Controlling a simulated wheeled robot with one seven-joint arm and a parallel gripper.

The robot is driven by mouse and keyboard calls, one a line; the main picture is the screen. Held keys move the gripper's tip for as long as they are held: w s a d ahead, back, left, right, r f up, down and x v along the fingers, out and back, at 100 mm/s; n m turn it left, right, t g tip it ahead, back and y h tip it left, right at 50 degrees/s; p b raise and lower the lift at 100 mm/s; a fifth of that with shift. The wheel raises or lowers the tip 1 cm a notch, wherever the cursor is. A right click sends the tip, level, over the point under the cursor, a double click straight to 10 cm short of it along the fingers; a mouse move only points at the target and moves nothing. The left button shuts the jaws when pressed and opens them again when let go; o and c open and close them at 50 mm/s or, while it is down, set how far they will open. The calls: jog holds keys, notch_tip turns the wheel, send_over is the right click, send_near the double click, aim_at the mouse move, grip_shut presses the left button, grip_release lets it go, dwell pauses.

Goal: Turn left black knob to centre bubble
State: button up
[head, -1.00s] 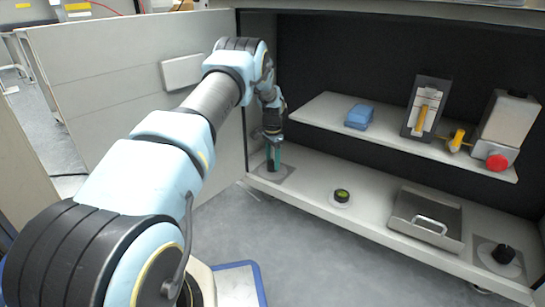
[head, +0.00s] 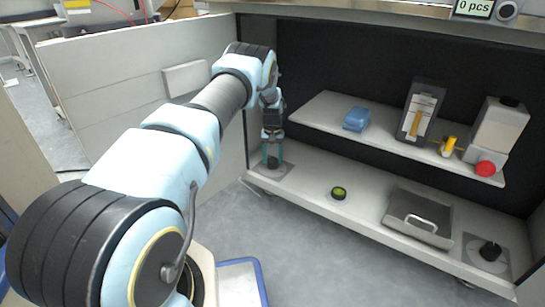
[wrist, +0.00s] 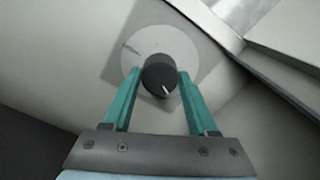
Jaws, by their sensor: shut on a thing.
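The left black knob (head: 272,163) stands on a round pale disc on a grey plate at the left end of the lower shelf. In the wrist view the knob (wrist: 160,72) shows a white mark on its side, pointing down and slightly right. My gripper (head: 271,155) points down over it. The teal fingers of my gripper (wrist: 159,78) are shut on the knob, one on each side. The round bubble level (head: 339,192), green with a dark rim, sits mid-shelf; its bubble is too small to make out. The right black knob (head: 490,251) is at the right end.
A grey tray with a handle (head: 420,218) lies between bubble level and right knob. The upper shelf (head: 385,142) holds a blue item (head: 357,119), a dark dispenser (head: 420,112) and a container with a red knob (head: 486,169). A cabinet panel (head: 110,80) stands left of my arm.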

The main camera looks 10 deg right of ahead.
aim_at(273, 160)
jog(key=shift+n, duration=0.6)
jog(key=o, duration=1.4)
notch_tip(273, 160, up, 7)
jog(key=p, duration=0.3)
jog(key=shift+f, duration=0.1)
jog(key=shift+r, duration=0.35)
